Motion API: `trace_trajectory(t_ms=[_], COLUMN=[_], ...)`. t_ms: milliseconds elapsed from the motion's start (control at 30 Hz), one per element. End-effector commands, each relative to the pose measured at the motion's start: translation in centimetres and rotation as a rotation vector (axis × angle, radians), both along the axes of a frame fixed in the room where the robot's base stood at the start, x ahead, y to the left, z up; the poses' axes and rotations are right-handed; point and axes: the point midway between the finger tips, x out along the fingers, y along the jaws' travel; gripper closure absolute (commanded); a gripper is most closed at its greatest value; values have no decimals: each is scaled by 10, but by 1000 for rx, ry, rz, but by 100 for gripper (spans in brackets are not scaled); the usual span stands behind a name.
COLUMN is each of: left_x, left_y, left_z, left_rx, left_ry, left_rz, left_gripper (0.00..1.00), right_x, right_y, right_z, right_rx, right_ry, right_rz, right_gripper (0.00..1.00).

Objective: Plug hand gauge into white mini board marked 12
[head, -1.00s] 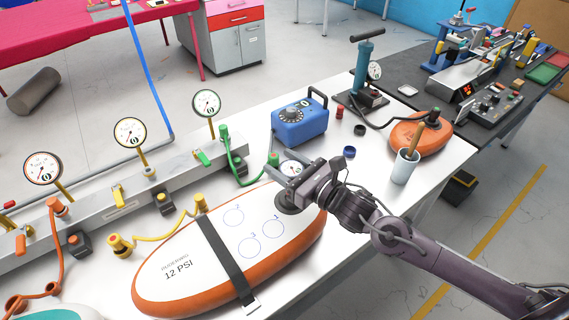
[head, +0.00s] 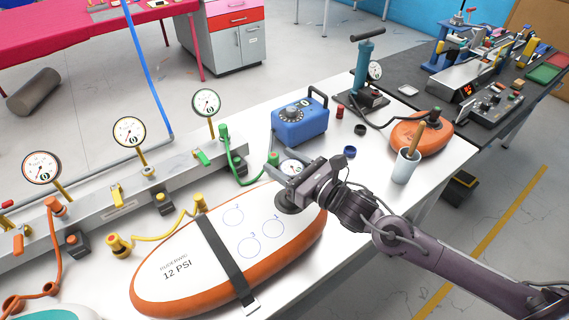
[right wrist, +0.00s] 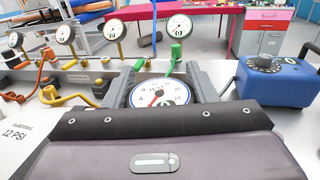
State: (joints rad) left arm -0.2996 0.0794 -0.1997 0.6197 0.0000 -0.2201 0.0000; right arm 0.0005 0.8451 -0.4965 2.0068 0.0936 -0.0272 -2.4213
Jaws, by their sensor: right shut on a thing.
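The white mini board (head: 185,285) with an orange rim lies on the bench, printed "12 PSI", with a dark strap across it. My right gripper (head: 279,170) is over the board's far right end. It is shut on the hand gauge (head: 291,168), whose white dial also shows between the fingers in the right wrist view (right wrist: 161,93). A dark round fitting (head: 290,203) on the board sits just below the gripper. The gauge's lower end is hidden, so I cannot tell whether it is seated there. My left gripper is not in view.
A blue box with a dial (head: 300,120) stands behind the gripper. A green hose (head: 240,172) runs close to its left. A grey rail (head: 100,210) with several gauges lies left. A white cup (head: 405,166) and an orange board (head: 421,135) are right.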

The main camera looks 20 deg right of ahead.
Motion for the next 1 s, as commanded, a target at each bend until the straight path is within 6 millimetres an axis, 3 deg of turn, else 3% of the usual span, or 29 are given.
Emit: trace_trajectory(t_ms=[1000], left_x=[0], left_y=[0], left_z=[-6], left_rx=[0], left_ry=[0], left_rz=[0], left_gripper=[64], right_x=[0], right_y=[0], right_z=[1], right_rx=[1], right_ry=[-2], right_rz=[0], right_gripper=[74])
